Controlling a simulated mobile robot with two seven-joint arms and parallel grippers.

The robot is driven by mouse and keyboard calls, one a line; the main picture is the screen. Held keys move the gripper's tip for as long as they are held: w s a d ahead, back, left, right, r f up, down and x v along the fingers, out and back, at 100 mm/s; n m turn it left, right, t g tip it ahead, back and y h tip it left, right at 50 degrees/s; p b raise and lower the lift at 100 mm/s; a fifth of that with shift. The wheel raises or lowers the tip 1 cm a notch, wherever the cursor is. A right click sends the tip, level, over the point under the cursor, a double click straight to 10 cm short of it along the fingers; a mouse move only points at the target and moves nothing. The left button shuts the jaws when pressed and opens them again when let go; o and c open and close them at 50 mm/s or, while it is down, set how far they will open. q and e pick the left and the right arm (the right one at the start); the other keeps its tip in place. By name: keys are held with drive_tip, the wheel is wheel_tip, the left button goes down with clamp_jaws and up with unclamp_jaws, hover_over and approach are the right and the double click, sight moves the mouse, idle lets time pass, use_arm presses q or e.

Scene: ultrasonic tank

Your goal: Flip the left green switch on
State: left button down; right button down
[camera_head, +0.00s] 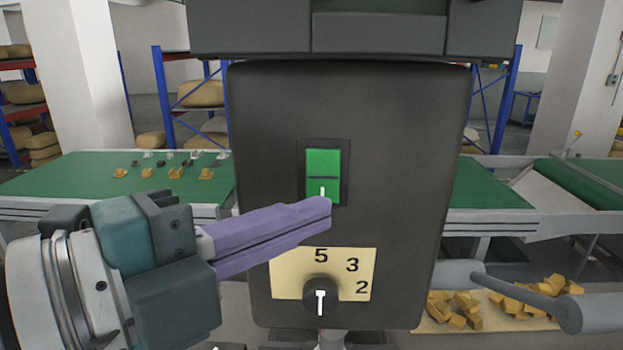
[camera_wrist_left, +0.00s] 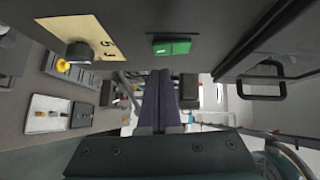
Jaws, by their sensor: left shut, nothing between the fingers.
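A green rocker switch (camera_head: 323,170) in a black frame sits on the dark front of a control box (camera_head: 400,150). It is the only green switch I see; a white mark shows on its lower half. In the left wrist view the switch (camera_wrist_left: 172,47) lies above the fingertips, with a visible gap. My left gripper (camera_head: 322,212) has purple fingers shut together with nothing between them. In the head view its tips overlap the area just below the switch and hide part of the frame's lower edge. My right gripper is not in view.
Below the switch is a black dial (camera_head: 320,295) on a cream number plate (camera_head: 363,257), close to my fingers. A green-topped table (camera_head: 60,178) with small parts stands behind at left. A handle (camera_wrist_left: 262,88) shows in the left wrist view.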

use_arm(q)
drive_tip(key=shift+w+f, duration=0.15)
drive_tip(key=shift+w, duration=0.95)
